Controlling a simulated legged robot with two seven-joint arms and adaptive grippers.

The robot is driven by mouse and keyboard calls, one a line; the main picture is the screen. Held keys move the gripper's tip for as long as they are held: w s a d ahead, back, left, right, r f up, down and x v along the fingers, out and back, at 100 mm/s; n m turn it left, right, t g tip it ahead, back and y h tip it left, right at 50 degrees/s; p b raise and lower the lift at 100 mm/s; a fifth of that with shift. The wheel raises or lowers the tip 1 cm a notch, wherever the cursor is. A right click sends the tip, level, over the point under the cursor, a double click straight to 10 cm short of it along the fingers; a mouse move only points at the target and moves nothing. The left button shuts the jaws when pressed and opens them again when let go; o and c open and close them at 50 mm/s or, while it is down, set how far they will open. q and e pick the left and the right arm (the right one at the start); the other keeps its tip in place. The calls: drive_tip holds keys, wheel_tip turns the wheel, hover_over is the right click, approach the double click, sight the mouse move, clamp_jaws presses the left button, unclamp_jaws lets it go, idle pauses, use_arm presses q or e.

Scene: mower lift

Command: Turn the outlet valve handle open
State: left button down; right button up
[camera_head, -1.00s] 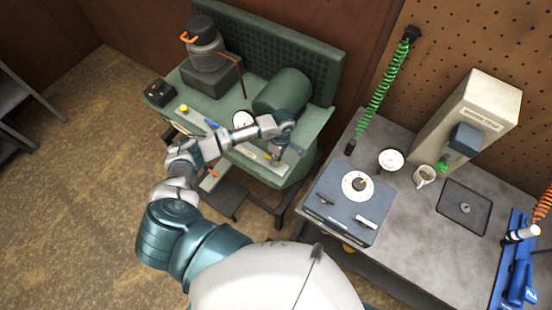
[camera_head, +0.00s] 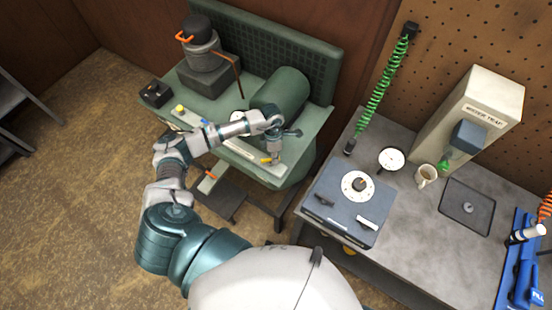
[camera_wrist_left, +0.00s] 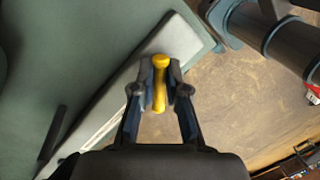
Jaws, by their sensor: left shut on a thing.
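The valve handle is a slim yellow lever with a rounded end. In the wrist view the yellow handle (camera_wrist_left: 160,84) stands between the two fingers of my left gripper (camera_wrist_left: 160,78), which is shut on it. In the head view the yellow handle (camera_head: 266,160) shows as a small patch at the front edge of the green machine (camera_head: 225,100). My left gripper (camera_head: 275,155) reaches down there and hides part of the handle and the valve under it. My right gripper is in neither view.
A dark step (camera_head: 222,205) stands below the machine's front. A grey workbench (camera_head: 410,215) on the right holds a blue-grey box with a dial (camera_head: 345,200), a round gauge (camera_head: 391,159), a mug (camera_head: 426,175) and a square tray (camera_head: 466,209). Open floor (camera_head: 70,190) lies at left.

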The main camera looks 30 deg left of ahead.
use_arm(q)
drive_tip(key=n, duration=0.2)
drive_tip(key=a+n, duration=0.1)
drive_tip(key=n, duration=0.1)
drive_tip(key=shift+f+n+t, duration=0.1)
drive_tip(key=shift+n+t, duration=0.2)
drive_tip(key=n, duration=0.3)
drive_tip(key=shift+a+n+t+h, duration=0.25)
drive_tip(key=shift+n+t+h, duration=0.05)
drive_tip(key=shift+h, duration=0.1)
drive_tip(key=shift+f+n+p, duration=0.1)
drive_tip(key=shift+n+p, duration=0.2)
drive_tip(key=shift+n, duration=0.3)
drive_tip(key=shift+s+f, duration=0.1)
drive_tip(key=c, duration=1.2)
unclamp_jaws()
drive_tip(key=shift+o, duration=0.2)
drive_tip(key=shift+a, duration=0.1)
drive_tip(key=shift+r, duration=0.2)
